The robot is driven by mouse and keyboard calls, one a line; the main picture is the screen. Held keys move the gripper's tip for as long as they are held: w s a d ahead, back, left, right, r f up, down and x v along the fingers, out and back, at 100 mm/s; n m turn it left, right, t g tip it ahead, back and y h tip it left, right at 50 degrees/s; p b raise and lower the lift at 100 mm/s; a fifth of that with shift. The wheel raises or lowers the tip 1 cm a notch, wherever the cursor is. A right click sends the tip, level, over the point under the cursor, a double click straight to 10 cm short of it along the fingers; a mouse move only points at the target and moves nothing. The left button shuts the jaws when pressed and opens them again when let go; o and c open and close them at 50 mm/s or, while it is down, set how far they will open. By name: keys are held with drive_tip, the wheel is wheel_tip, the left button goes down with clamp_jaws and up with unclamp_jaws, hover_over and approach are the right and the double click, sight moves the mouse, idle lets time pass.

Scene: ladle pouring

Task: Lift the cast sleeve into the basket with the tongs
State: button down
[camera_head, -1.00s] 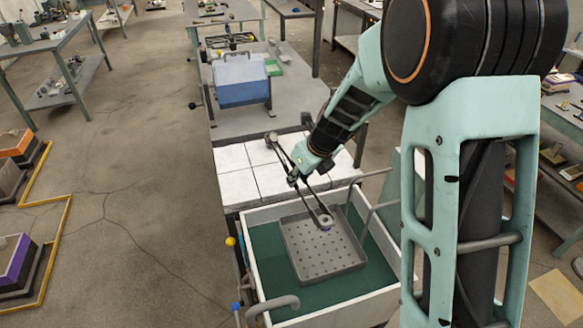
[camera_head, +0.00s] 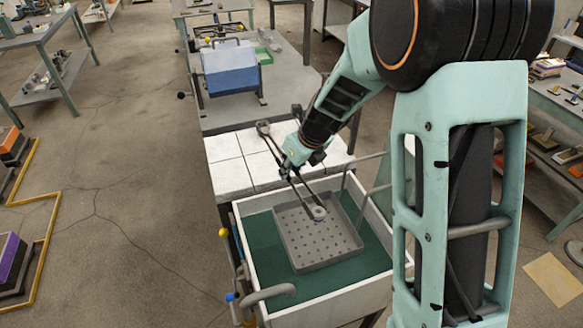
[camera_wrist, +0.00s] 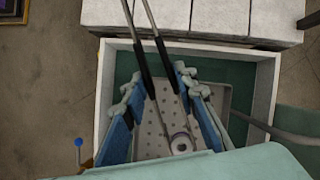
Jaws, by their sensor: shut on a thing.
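My gripper (camera_head: 294,167) is shut on the long dark tongs (camera_head: 270,138), which slant down over the tank. In the wrist view its blue-sided fingers (camera_wrist: 165,110) flank the tongs' two arms (camera_wrist: 148,70). The cast sleeve (camera_head: 319,213), a small pale grey ring, is at the tongs' lower tips; it also shows in the wrist view (camera_wrist: 181,144). The sleeve is over the grey perforated basket (camera_head: 335,250), inside its outline. I cannot tell whether it touches the basket floor. The fingers hide part of the basket in the wrist view.
The basket sits in a white-walled tank (camera_head: 340,302) with a green floor (camera_head: 262,250). Grey bent pipes (camera_head: 268,292) stand at its rim. White blocks (camera_head: 228,180) lie behind it, then a blue box (camera_head: 231,70) on the bench.

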wheel_tip(320, 180, down, 6)
drive_tip(key=b, duration=0.5)
drive_tip(key=c, duration=1.6)
unclamp_jaws()
wheel_tip(320, 180, up, 10)
drive_tip(key=p, duration=1)
drive_tip(key=shift+f, duration=0.1)
drive_tip(key=shift+s, duration=0.1)
